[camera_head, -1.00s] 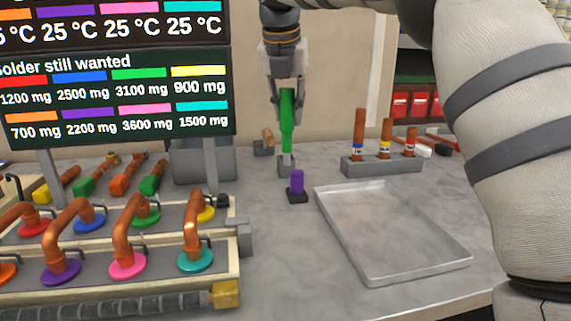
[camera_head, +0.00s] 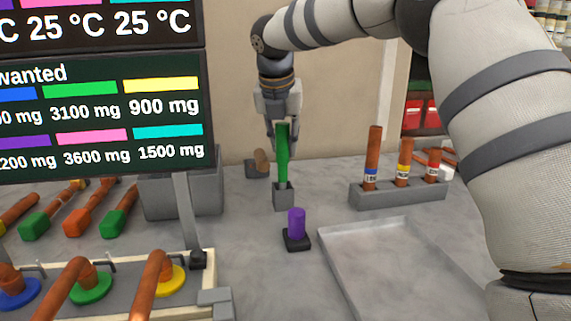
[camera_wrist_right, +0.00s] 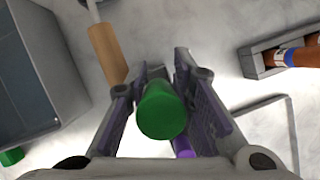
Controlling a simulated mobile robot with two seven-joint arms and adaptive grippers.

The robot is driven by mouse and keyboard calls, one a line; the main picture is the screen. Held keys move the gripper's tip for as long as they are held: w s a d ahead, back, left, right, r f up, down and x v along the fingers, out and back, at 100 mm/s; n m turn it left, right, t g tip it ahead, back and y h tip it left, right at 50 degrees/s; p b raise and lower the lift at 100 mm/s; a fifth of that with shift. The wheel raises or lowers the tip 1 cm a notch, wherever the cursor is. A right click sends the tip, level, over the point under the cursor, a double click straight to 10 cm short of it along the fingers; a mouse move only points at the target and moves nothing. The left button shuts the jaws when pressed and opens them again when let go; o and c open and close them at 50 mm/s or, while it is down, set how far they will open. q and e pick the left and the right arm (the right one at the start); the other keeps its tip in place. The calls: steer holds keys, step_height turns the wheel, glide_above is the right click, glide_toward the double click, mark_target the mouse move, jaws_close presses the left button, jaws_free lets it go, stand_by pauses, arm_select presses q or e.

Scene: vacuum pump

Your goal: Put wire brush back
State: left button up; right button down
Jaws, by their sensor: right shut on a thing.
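The wire brush (camera_head: 283,150) has a green handle and stands upright in the head view. My right gripper (camera_head: 281,138) is shut on its upper part from above. The brush's lower end is at the grey block holder (camera_head: 284,200), and its bristle end is hidden, seemingly inside the block. In the right wrist view the round green end of the brush (camera_wrist_right: 162,110) sits between the fingers of my right gripper (camera_wrist_right: 158,88). My left gripper is not in view.
A purple cylinder on a black base (camera_head: 297,225) stands just in front of the holder. A grey rack (camera_head: 400,193) with three copper-coloured rods is to the right. An empty metal tray (camera_head: 390,265) lies in front. A grey box (camera_head: 180,195) and a sign post are left.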

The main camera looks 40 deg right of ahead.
mark_target(281, 129)
steer(key=shift+f, duration=1.75)
steer(key=shift+f, duration=0.1)
steer(key=c, duration=1.7)
jaws_free()
steer(key=shift+w, duration=0.1)
steer(key=v, duration=1.2)
